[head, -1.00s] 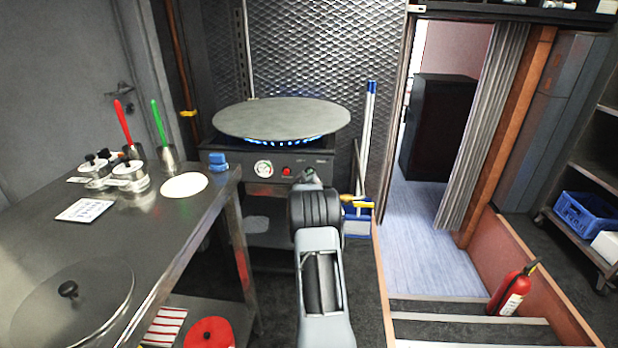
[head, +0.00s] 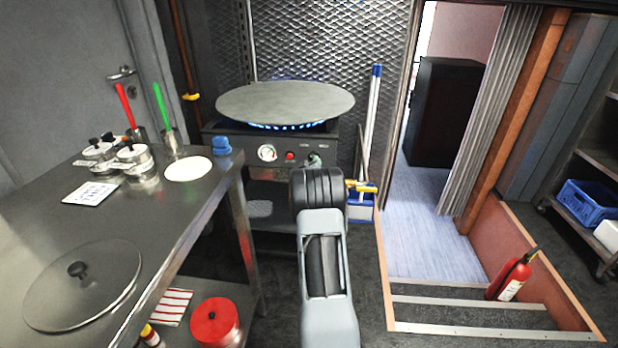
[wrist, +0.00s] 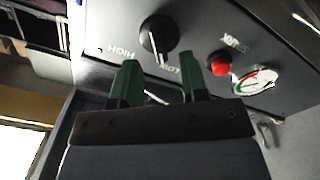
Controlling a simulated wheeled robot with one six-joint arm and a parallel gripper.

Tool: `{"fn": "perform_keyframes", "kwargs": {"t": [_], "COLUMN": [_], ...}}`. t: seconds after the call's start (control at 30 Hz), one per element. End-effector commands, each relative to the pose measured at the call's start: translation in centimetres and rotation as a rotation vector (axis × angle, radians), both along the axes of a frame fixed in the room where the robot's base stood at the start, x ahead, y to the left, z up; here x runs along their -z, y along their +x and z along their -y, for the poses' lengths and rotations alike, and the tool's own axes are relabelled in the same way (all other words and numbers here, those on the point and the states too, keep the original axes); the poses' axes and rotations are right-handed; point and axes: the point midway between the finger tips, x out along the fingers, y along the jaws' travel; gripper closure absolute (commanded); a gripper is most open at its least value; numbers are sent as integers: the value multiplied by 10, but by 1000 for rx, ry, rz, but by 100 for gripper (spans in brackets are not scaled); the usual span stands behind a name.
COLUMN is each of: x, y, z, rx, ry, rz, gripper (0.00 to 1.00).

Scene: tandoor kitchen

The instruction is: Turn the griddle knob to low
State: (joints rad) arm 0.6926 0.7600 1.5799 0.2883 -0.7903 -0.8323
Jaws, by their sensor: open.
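The griddle (head: 285,103) is a wide round grey plate on a dark burner box, with blue flames beneath it. The griddle knob (wrist: 158,35) is round and black with a pale edge line, on the front panel. A HIGH label lies to its left and a LOW label, partly hidden, below it towards the right finger. I cannot tell its exact setting. My gripper (wrist: 160,60) is open, its two green fingers pointing at the panel just below the knob in the wrist view, apart from it.
A red button (wrist: 221,66) and a round gauge (wrist: 256,81) sit beside the knob. A steel table (head: 150,235) with pots stands at left. A blue-handled pole (head: 373,110) and bucket are right of the griddle. A fire extinguisher (head: 514,277) stands by the steps at right.

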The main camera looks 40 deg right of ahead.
Motion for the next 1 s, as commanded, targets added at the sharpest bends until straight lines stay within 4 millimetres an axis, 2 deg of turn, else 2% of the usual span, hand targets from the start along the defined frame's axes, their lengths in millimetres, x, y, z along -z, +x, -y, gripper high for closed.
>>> {"fn": "perform_keyframes", "kwargs": {"t": [0.2,0.5,0.7,1.0], "x": [-2,-1,-1,0], "y": [-26,-57,-66,-68], "z": [-34,-71,-83,-85], "rx": [-1,-1,1,1], "ry": [0,-1,0,0], "rz": [0,1,1,0], "gripper": [60,60,60,60]}}
